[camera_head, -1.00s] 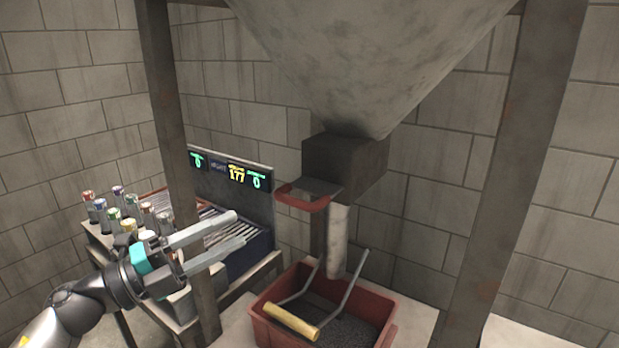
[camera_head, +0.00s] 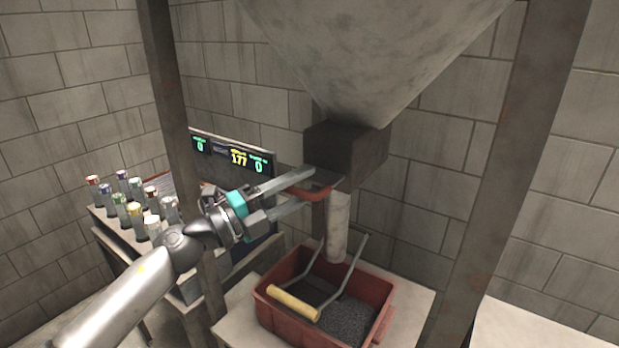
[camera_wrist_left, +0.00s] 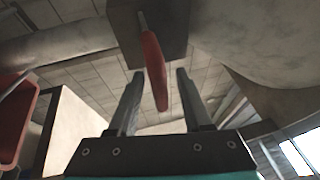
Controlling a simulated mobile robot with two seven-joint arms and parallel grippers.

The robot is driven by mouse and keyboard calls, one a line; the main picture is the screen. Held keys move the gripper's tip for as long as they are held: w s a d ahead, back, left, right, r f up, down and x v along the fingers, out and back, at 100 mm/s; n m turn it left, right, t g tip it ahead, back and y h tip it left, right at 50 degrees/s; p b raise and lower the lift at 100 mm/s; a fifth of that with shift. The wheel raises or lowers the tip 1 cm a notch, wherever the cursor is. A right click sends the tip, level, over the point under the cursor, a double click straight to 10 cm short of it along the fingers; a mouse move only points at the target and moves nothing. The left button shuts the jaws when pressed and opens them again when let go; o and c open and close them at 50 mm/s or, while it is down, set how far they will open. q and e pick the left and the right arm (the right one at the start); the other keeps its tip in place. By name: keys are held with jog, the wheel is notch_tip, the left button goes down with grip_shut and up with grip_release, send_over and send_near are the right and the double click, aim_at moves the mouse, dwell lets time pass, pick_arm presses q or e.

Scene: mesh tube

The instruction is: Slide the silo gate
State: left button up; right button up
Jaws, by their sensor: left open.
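The silo (camera_head: 375,50) is a grey cone ending in a dark outlet box (camera_head: 345,152). Its gate has a red handle (camera_head: 318,193) at the box's left side. My left gripper (camera_head: 312,189) is open, with its fingers reaching to the handle and partly covering it. In the left wrist view the red handle (camera_wrist_left: 154,72) lies between the two spread fingers (camera_wrist_left: 158,100), with no clear contact seen. A pale spout (camera_head: 337,228) hangs under the box. My right gripper is not in view.
A red bin (camera_head: 362,278) with a yellow-gripped handle (camera_head: 293,303) and dark granules stands below the spout. A dark post (camera_head: 172,110) rises behind my left arm.

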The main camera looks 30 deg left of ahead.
pick_arm(q)
jog(key=shift+x, duration=0.9)
jog(key=shift+r, duration=0.1)
grip_shut()
